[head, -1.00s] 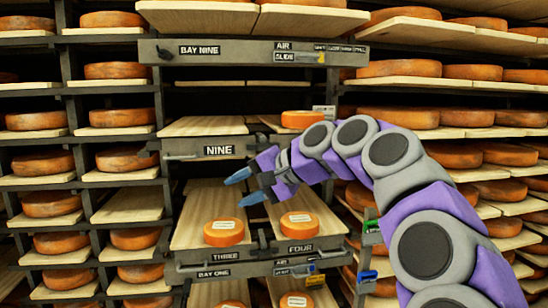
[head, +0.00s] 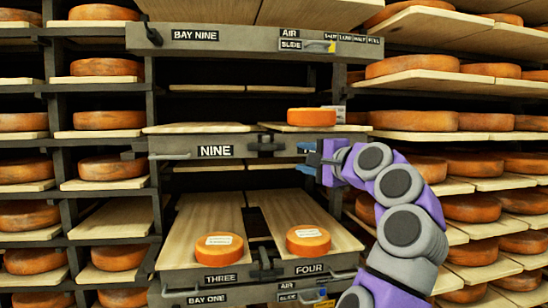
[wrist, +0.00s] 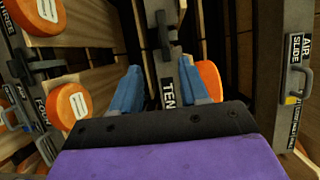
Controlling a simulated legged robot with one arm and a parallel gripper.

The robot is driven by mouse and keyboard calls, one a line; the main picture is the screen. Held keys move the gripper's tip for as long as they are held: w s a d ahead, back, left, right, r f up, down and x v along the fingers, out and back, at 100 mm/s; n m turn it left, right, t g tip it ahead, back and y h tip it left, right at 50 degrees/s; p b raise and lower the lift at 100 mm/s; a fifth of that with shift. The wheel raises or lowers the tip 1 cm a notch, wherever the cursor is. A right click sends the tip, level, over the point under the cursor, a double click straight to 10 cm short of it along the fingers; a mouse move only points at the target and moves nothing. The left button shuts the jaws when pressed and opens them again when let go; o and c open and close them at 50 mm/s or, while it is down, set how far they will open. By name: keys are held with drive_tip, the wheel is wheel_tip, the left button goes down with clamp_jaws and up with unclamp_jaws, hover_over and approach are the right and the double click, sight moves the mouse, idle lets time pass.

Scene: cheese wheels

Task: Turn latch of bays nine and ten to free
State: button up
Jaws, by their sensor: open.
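The front beam (head: 217,151) of bays nine and ten carries a NINE label at left. A dark latch (head: 265,146) sits at its middle; whether it is locked or free I cannot tell. My gripper (head: 305,158) is open and empty, right of the latch with fingers pointing left, and it hides the right label. In the wrist view my gripper's blue fingers (wrist: 165,88) stand apart on either side of the TEN label (wrist: 167,93). The latch (wrist: 164,34) shows beyond the fingertips, apart from them.
An orange cheese wheel (head: 311,117) sits on the right board just above my gripper. Below, two labelled wheels (head: 218,246) (head: 308,240) rest on the boards of bays three and four. An upper beam (head: 250,38) has an AIR SLIDE panel. Loaded racks flank both sides.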

drive_tip(key=shift+r, duration=0.1)
drive_tip(key=p, duration=0.6)
approach(269, 150)
drive_tip(key=x, duration=0.9)
drive_tip(key=shift+w+a+r, duration=0.1)
drive_tip(key=shift+w+r, duration=0.15)
drive_tip(key=shift+w, duration=0.05)
drive_tip(key=shift+w+a+p, duration=0.3)
drive_tip(key=shift+a+p, duration=0.05)
drive_tip(key=shift+p, duration=0.1)
drive_tip(key=shift+f, duration=0.1)
drive_tip(key=shift+f, duration=0.1)
clamp_jaws()
